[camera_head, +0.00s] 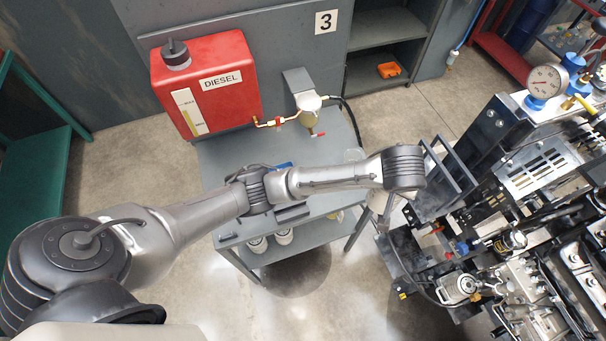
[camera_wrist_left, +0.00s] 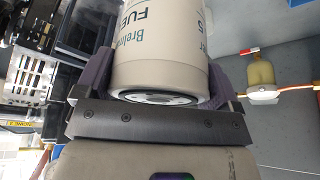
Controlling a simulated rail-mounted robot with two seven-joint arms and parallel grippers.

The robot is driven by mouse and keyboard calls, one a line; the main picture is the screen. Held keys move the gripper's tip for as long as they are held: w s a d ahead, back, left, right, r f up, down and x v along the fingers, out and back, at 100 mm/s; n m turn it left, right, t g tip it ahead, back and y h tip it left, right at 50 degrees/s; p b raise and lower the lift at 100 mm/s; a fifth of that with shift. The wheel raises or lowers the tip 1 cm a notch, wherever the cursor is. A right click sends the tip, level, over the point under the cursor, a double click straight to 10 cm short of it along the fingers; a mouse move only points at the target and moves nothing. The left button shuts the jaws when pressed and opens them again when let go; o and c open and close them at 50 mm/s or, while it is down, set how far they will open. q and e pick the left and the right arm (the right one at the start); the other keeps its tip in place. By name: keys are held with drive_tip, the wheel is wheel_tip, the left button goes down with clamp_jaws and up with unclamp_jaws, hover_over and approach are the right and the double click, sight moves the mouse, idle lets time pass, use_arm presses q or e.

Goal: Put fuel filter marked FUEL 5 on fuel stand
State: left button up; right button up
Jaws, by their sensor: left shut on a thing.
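A cream fuel filter (camera_wrist_left: 160,45) with dark lettering, including "FUEL" and what looks like a 5, fills the middle of the left wrist view. My left gripper (camera_wrist_left: 158,82) is shut on it, one finger on each side. In the head view my left arm reaches across the grey fuel stand (camera_head: 218,160), and its wrist is past the stand's right edge, beside the engine. The fingers and the filter are mostly hidden there under the wrist. On the stand are the red DIESEL tank (camera_head: 215,105) and a white filter head with amber bowl (camera_head: 309,112). My right gripper is not in view.
The engine (camera_head: 520,245) with pipes and a gauge (camera_head: 545,82) crowds the right side, close to my left wrist. White canisters (camera_head: 257,245) stand on the stand's lower shelf. A green bench (camera_head: 35,170) is at left. Open floor lies in front.

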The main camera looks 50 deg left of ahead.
use_arm(q)
drive_tip(key=w+n+p, duration=0.1)
drive_tip(key=r+p, duration=0.1)
drive_tip(key=p, duration=0.1)
drive_tip(key=shift+w+a+n+y, duration=0.3)
drive_tip(key=shift+w+a+n, duration=0.05)
drive_tip(key=shift+n, duration=0.05)
drive_tip(key=a+f+p, duration=0.1)
drive_tip(key=a+f+n+p, duration=0.1)
drive_tip(key=p, duration=0.1)
drive_tip(key=shift+w+a+f+n+g+y, duration=0.2)
drive_tip(key=shift+a+n+g+y, duration=0.1)
drive_tip(key=shift+a, duration=0.1)
drive_tip(key=s+a+f+n+p, duration=0.1)
drive_tip(key=a+f+p, duration=0.2)
drive_tip(key=a+f, duration=1.2)
drive_tip(key=shift+s+a, duration=0.3)
drive_tip(key=shift+a, duration=0.05)
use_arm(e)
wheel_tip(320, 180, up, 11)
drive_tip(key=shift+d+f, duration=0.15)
use_arm(q)
drive_tip(key=shift+f, duration=0.1)
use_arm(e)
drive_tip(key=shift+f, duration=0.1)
use_arm(q)
drive_tip(key=o, duration=1)
